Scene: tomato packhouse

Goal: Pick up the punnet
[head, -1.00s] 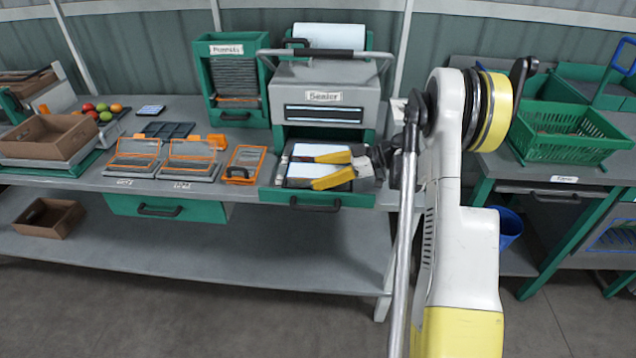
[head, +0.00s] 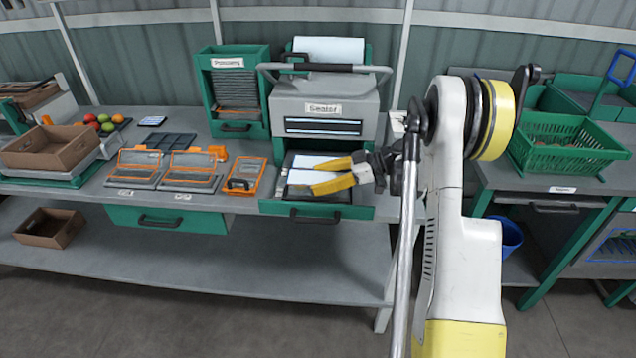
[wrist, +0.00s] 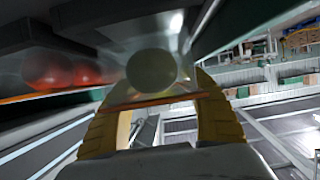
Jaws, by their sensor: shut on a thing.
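The punnet (wrist: 165,85) fills the upper middle of the wrist view, clear-walled, with a dull greenish round fruit in it. Red tomatoes show blurred at the left. The yellow fingers of my gripper (wrist: 160,115) are shut on it, one on each side. In the head view, my gripper (head: 325,177) is over the open tray (head: 285,208) of the sealer (head: 323,95). The pale punnet top (head: 303,177) shows between and beside the fingers. Its lower part is hidden, and I cannot tell whether it is clear of the tray.
The sealer's body and handle bar stand right behind my gripper. A green punnet dispenser (head: 233,92) stands to its left. Orange-framed trays (head: 190,172) and a brown box (head: 50,147) lie further left. A green basket (head: 565,145) is on the right bench.

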